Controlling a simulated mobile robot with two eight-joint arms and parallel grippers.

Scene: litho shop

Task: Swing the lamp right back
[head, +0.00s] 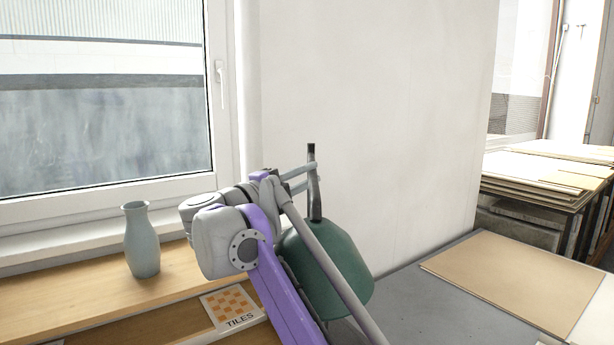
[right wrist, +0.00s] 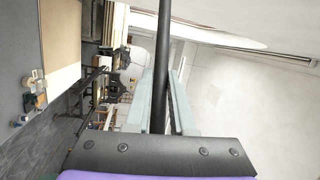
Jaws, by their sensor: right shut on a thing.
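The lamp has a dark green shade (head: 345,262) and a thin dark stem (head: 311,153) that rises above it. In the head view the shade hangs in front of the white wall, above the grey bench, partly hidden by my right arm. My right gripper (head: 308,178) is shut on the stem above the shade. In the right wrist view the dark stem (right wrist: 161,60) runs between the two pale fingers of the gripper (right wrist: 163,102). The lamp's mount is not clearly visible. My left gripper is not in view.
A grey-green vase (head: 142,240) stands on the wooden sill ledge at left. A TILES booklet (head: 231,306) lies beside my arm. A tan board (head: 505,278) lies on the grey bench (head: 440,312) at right. Stacked sheets (head: 545,172) stand behind. The window (head: 105,110) fills the left.

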